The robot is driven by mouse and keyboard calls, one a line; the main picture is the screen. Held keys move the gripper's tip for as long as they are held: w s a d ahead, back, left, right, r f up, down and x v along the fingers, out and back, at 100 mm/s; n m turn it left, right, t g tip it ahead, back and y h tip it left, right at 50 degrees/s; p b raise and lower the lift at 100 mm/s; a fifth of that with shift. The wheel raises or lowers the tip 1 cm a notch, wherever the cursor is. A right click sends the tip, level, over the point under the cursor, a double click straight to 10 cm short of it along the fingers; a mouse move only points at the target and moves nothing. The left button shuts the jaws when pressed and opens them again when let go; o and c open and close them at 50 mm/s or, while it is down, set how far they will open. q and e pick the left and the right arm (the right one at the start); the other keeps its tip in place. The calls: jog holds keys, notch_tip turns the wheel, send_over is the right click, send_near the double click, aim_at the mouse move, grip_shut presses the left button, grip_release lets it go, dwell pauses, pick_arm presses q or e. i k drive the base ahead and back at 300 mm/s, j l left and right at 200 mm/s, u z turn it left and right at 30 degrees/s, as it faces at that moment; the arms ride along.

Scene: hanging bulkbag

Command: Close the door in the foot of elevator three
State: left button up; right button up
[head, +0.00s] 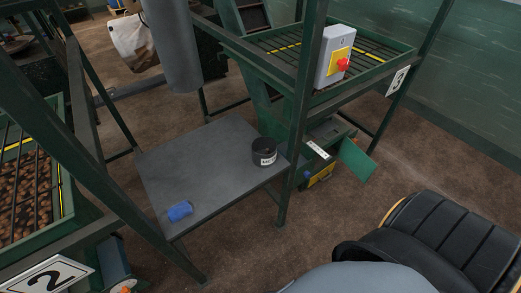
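Elevator three stands right of centre in the head view, marked by a white sign with a 3 (398,81) on its green frame. Its green foot (322,137) sits low behind a frame post, near the floor. A flat green door (356,160) juts out from the foot to the right, standing open at an angle. A white label and a yellow patch show on the foot beside it. The opening itself is mostly hidden. Neither of my grippers is in view.
A grey table (205,160) left of the foot bears a black labelled tub (264,152) and a blue roll (179,211). A grey switch box (334,58) with a red button is above the foot. Brown floor (340,215) is clear in front of the door.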

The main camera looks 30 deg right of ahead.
aim_at(352, 155)
jog(key=l+u, duration=0.1)
jog(key=l, duration=0.65)
jog(key=k+l, duration=0.1)
jog(key=l, duration=0.7)
jog(key=k+l+u, duration=0.15)
jog(key=l, duration=1.35)
jog(key=k+l+u, duration=0.15)
jog(key=l, duration=0.6)
jog(key=k+l+u, duration=0.1)
jog(key=l, duration=0.65)
jog(key=k+l, duration=0.25)
jog(key=l, duration=0.5)
jog(key=k+l+u, duration=0.15)
jog(key=l, duration=0.6)
